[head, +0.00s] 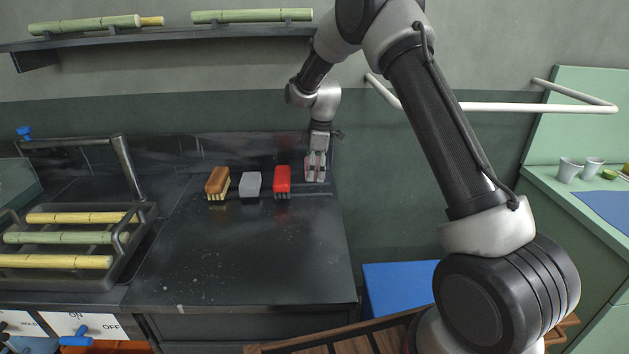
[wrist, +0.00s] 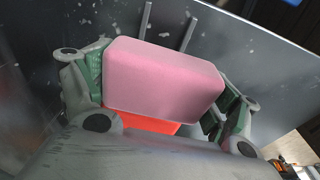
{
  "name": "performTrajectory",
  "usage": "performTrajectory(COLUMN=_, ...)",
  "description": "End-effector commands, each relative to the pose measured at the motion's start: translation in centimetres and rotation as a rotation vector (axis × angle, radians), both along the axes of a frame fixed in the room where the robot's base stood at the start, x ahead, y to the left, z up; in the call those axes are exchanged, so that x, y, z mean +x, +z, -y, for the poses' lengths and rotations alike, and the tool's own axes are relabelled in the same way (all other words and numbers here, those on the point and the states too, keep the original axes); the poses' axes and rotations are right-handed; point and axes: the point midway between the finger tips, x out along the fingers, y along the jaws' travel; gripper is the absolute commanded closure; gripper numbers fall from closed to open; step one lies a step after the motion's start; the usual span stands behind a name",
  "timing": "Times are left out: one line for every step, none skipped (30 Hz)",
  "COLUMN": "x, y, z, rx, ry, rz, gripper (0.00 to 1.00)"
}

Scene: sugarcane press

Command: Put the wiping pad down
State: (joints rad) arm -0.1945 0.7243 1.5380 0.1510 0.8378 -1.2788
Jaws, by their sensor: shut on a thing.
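The wiping pad (wrist: 163,78) is a pink block with rounded edges. My gripper (head: 315,177) is shut on it, with a finger at each end in the wrist view. In the head view the gripper points down at the back right of the dark counter (head: 240,255), right of the red brush. The pad shows only as a small pink patch between the fingers there. I cannot tell whether its underside touches the counter.
A brown brush (head: 217,181), a grey block (head: 250,185) and a red brush (head: 283,179) stand left of my gripper. A rack with cane pieces (head: 70,238) is at the left. The counter's front middle is clear. A white rail (head: 540,107) is on the wall.

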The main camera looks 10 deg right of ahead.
Motion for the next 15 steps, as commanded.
performTrajectory(x=0.0, y=-0.3, z=0.0, rx=0.000, ry=0.000, rz=-0.001, gripper=0.50)
performTrajectory(x=0.0, y=-0.4, z=0.0, rx=0.000, ry=0.000, rz=-0.001, gripper=0.50)
performTrajectory(x=0.0, y=-0.7, z=0.0, rx=0.000, ry=0.000, rz=-0.001, gripper=0.50)
performTrajectory(x=-0.1, y=-0.9, z=0.0, rx=0.000, ry=0.000, rz=-0.001, gripper=0.50)
performTrajectory(x=-0.1, y=-1.2, z=0.0, rx=0.000, ry=0.000, rz=-0.001, gripper=0.50)
performTrajectory(x=-0.1, y=-1.8, z=0.0, rx=-0.001, ry=0.000, rz=-0.001, gripper=0.50)
performTrajectory(x=-0.1, y=-2.3, z=0.0, rx=0.000, ry=0.000, rz=-0.003, gripper=0.50)
performTrajectory(x=-0.1, y=-2.8, z=0.0, rx=0.000, ry=0.000, rz=-0.004, gripper=0.50)
performTrajectory(x=-0.1, y=-3.5, z=0.0, rx=-0.001, ry=0.000, rz=-0.002, gripper=0.50)
performTrajectory(x=-0.1, y=-3.9, z=0.0, rx=-0.001, ry=0.000, rz=-0.002, gripper=0.50)
performTrajectory(x=0.1, y=-4.2, z=0.1, rx=-0.001, ry=0.000, rz=-0.002, gripper=0.50)
performTrajectory(x=0.3, y=-4.4, z=0.1, rx=0.000, ry=0.000, rz=-0.001, gripper=0.50)
performTrajectory(x=0.4, y=-4.4, z=0.1, rx=0.000, ry=0.000, rz=0.000, gripper=0.50)
performTrajectory(x=0.4, y=-4.4, z=0.1, rx=0.000, ry=0.000, rz=0.000, gripper=0.50)
performTrajectory(x=0.4, y=-4.4, z=0.1, rx=0.000, ry=0.000, rz=0.000, gripper=0.50)
